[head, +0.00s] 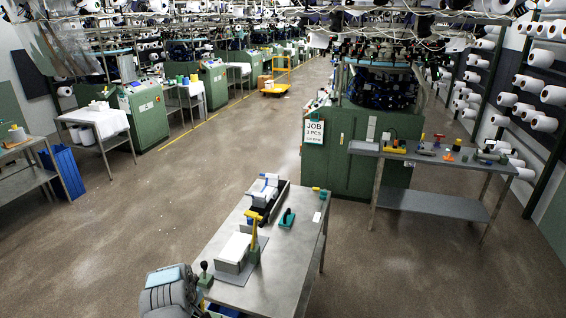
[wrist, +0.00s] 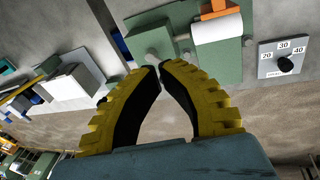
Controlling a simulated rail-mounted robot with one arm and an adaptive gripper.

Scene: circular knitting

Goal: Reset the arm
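My gripper (wrist: 160,66) shows in the wrist view with two ribbed yellow fingers that have dark inner pads. The fingertips come together at the top, and the narrow gap behind them holds nothing that I can see. In the wrist view, a grey-green block with a round knob (wrist: 153,55) lies beyond the fingertips; it looks apart from them.
A steel table (head: 283,262) holds a white block (head: 237,247), a dark tray (head: 281,190) and a teal-handled tool (head: 287,218). A side bench (head: 430,202) stands right. The wrist view shows a dial plate (wrist: 283,58). Open floor (head: 150,220) lies left.

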